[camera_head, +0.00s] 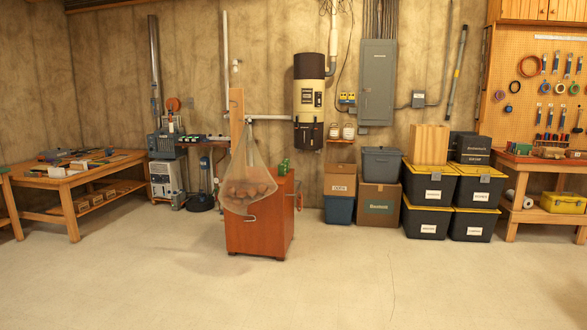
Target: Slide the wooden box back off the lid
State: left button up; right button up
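A light wooden box (429,144) with vertical slats stands upright on the yellow lid (430,168) of a black storage tote (428,188) against the back wall. The tote is the upper left one of a stack of black totes with yellow lids. The box covers the back part of that lid, and its right edge is close to a dark box (470,149) on the neighbouring tote. I cannot tell whether the two touch. Neither of my grippers is in view.
An orange-brown cabinet (252,235) with a hanging net bag (248,180) stands mid-floor. A cardboard box (378,205) with a grey bin (382,165) on top is left of the totes. A workbench (555,166) is right. The front floor (330,285) is clear.

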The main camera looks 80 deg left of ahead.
aim_at(428, 144)
jog(key=i+j+u, duration=0.1)
jog(key=j+u, duration=0.35)
jog(key=j, duration=0.15)
jog(key=i+j+u, duration=0.2)
jog(key=j+u, duration=0.25)
jog(key=j, duration=0.15)
jog(key=i+j+u, duration=0.3)
jog(key=j+u, duration=0.15)
jog(key=i+j+u, duration=0.7)
jog(key=u, duration=0.25)
jog(key=i+j+u, duration=0.2)
jog(key=i+u, duration=0.25)
jog(key=i, duration=2.3)
jog(key=i+j+z, duration=0.15)
jog(key=i, duration=0.35)
jog(key=i+j+z, duration=0.15)
jog(key=i, duration=0.35)
jog(key=i+j+z, duration=0.1)
jog(key=i+j, duration=0.15)
jog(key=i, duration=0.25)
